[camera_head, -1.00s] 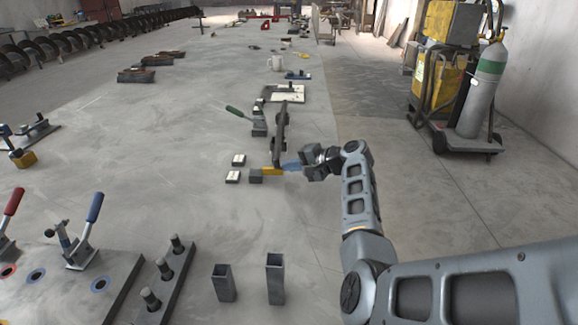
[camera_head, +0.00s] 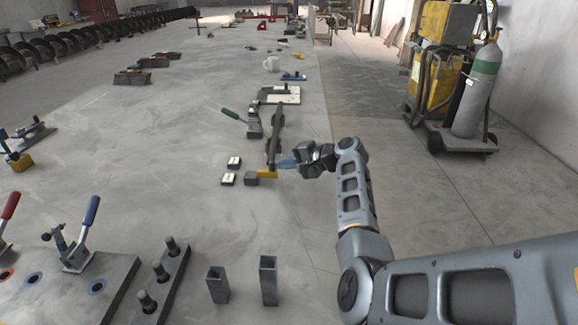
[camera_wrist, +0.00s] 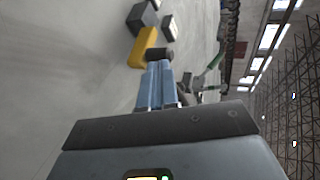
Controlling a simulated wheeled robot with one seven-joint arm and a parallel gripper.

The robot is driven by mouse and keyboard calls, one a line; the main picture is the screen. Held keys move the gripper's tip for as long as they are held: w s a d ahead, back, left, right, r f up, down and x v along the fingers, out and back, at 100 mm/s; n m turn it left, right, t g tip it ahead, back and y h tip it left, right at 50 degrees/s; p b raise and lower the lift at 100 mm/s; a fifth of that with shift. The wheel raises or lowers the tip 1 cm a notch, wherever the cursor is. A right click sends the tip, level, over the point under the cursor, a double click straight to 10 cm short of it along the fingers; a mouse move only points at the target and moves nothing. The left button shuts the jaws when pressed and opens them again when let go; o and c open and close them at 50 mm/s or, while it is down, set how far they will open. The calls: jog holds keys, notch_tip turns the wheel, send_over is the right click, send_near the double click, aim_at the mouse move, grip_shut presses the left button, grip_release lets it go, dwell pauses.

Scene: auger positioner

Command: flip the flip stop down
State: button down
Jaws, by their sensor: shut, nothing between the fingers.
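The yellow bar (camera_head: 267,174), which looks like the flip stop, lies roughly level near the near end of a long dark rail (camera_head: 274,130). A dark block (camera_head: 251,178) sits at its left end. My gripper (camera_head: 284,162) is shut and empty, its blue fingers just right of the rail end and slightly above the bar. In the wrist view the fingers (camera_wrist: 157,85) point at a dark round part (camera_wrist: 158,54) beside the yellow bar (camera_wrist: 145,47). I cannot tell whether they touch it.
Two small white-topped blocks (camera_head: 231,170) lie left of the bar. A green-handled tool (camera_head: 232,114) stands by the rail. Two upright square tubes (camera_head: 268,281) and a clamp plate (camera_head: 75,285) are in front. A cart with a gas cylinder (camera_head: 476,90) stands right.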

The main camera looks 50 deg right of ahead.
jog(key=r+v, duration=0.1)
jog(key=v, duration=0.9)
jog(key=shift+s, duration=0.15)
jog(key=shift+d+r, duration=0.1)
